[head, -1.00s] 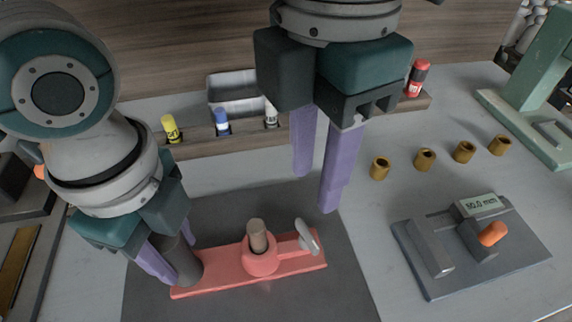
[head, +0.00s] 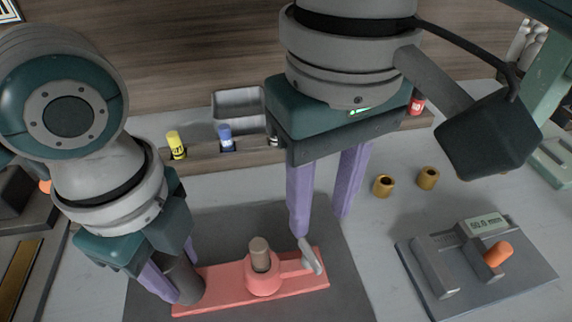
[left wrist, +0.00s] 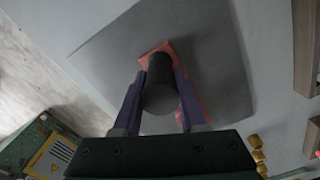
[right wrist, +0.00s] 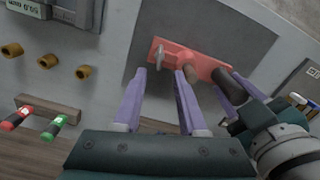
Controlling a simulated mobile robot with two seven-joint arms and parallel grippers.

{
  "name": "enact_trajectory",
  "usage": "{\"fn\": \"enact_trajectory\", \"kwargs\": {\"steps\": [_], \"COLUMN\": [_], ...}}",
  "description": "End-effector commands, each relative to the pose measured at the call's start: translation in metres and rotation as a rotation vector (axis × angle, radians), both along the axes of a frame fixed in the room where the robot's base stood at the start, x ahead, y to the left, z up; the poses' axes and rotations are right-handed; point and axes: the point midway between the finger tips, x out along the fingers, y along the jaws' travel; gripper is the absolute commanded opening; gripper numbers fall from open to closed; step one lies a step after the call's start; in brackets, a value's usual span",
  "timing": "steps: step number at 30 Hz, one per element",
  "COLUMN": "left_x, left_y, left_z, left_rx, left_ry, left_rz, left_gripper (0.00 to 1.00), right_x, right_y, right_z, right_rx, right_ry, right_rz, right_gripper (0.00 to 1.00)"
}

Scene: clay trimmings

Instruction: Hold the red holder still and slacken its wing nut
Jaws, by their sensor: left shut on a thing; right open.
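The red holder (head: 212,287) lies on the dark mat, with a brown peg (head: 259,254) standing in its round collar. Its silvery wing nut (head: 311,256) sits at the collar's right side. My left gripper (head: 172,268) is shut on the dark grey upright post (head: 183,280) at the holder's left end; the post also shows between its fingers in the left wrist view (left wrist: 158,85). My right gripper (head: 320,222) is open and empty, fingers pointing down above the wing nut. The right wrist view shows the wing nut (right wrist: 158,57) beyond and between the fingertips, apparently untouched.
A grey gauge with a display and orange knob (head: 498,253) stands on the right. Brass bushings (head: 428,178) lie behind it. A wooden rack (head: 200,160) with coloured-capped items and a grey bin (head: 238,103) stand at the back. A green machine (head: 552,150) is at the far right.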

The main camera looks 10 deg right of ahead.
Motion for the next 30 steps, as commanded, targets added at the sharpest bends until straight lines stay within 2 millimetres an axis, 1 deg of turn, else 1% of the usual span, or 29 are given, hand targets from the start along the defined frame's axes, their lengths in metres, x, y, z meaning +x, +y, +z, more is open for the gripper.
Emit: {"fn": "enact_trajectory", "kwargs": {"steps": [1, 6, 9, 12, 15, 18, 24, 25, 26, 30], "left_x": [0.0, 0.0, 0.0, 0.0, 0.0, 0.0, 0.0, 0.0, 0.0, 0.0], "left_y": [0.0, 0.0, 0.0, 0.0, 0.0, 0.0, 0.0, 0.0, 0.0, 0.0], "left_z": [0.0, 0.0, 0.0, 0.0, 0.0, 0.0, 0.0, 0.0, 0.0, 0.0], "left_rx": [0.0, 0.0, 0.0, 0.0, 0.0, 0.0, 0.0, 0.0, 0.0, 0.0], "left_ry": [-0.001, -0.001, -0.001, -0.001, -0.001, -0.001, -0.001, -0.001, -0.001, -0.001], "left_rz": [0.0, 0.0, 0.0, 0.0, 0.0, 0.0, 0.0, 0.0, 0.0, 0.0], "left_gripper": [0.0, 0.0, 0.0, 0.0, 0.0, 0.0, 0.0, 0.0, 0.0, 0.0], "right_x": [-0.001, -0.001, -0.001, -0.001, 0.0, 0.0, 0.0, 0.0, 0.0, 0.0], "right_y": [-0.001, -0.001, -0.001, 0.0, 0.0, 0.0, 0.0, 0.0, 0.0, 0.0], "right_z": [-0.012, -0.048, -0.066, -0.079, -0.086, -0.089, -0.089, -0.089, -0.089, -0.089], "right_rx": [-0.003, -0.003, -0.004, -0.002, -0.001, -0.001, -0.001, -0.001, -0.001, 0.0], "right_ry": [0.005, 0.004, 0.003, 0.003, 0.002, 0.001, 0.0, 0.0, 0.0, 0.0], "right_rz": [0.0, 0.001, 0.002, 0.002, 0.003, 0.003, 0.004, 0.004, 0.004, 0.004], "right_gripper": [0.41, 0.41, 0.41, 0.41, 0.41, 0.41, 0.41, 0.4, 0.37, 0.21]}}
